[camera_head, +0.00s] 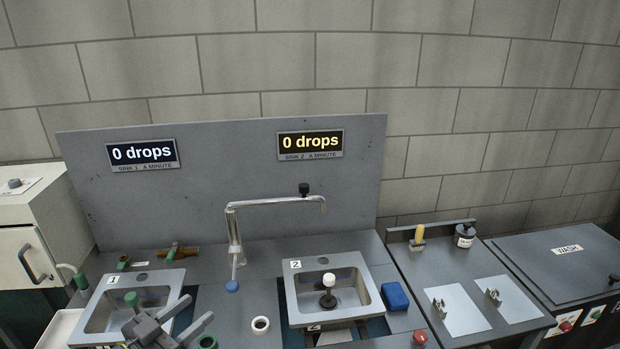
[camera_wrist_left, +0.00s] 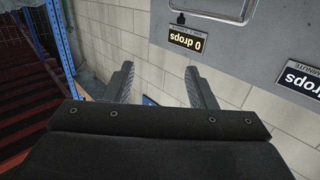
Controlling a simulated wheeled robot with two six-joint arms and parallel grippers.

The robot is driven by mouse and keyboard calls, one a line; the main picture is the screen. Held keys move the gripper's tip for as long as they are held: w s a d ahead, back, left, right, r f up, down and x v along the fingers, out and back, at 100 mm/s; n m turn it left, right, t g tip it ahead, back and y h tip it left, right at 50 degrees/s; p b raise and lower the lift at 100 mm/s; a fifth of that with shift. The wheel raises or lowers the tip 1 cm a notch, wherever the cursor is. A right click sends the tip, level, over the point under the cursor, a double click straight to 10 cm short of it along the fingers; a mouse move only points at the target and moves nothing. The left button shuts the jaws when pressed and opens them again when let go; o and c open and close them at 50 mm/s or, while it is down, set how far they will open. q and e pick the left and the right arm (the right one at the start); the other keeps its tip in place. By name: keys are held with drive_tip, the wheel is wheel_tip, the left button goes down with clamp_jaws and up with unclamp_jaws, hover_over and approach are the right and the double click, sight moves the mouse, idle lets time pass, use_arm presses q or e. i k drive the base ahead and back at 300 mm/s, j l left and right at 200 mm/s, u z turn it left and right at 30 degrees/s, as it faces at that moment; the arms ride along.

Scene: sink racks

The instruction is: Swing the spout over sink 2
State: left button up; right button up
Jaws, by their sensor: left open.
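The chrome spout (camera_head: 270,201) rises from the counter between the two sinks, bends over and reaches right. Its tip shows above the back rim of sink 2 in the head view; I cannot tell exactly where it hangs in depth. A black knob (camera_head: 304,188) sits on top near the tip. Sink 2 (camera_head: 371,298) is a square steel basin with a black stopper-like piece inside. Sink 1 (camera_head: 92,310) is at the left. My left gripper (camera_head: 198,308) is open and empty in front of sink 1's right side. Its spread fingers show in the wrist view (camera_wrist_left: 160,82). My right gripper is out of view.
Two displays read "0 drops", sink 1's (camera_head: 142,154) and sink 2's (camera_head: 310,145), on the grey back panel (camera_head: 220,170). A blue sponge-like block (camera_head: 395,296) is right of sink 2.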

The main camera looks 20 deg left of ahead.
sight(304, 188)
drive_tip(key=i, duration=1.15)
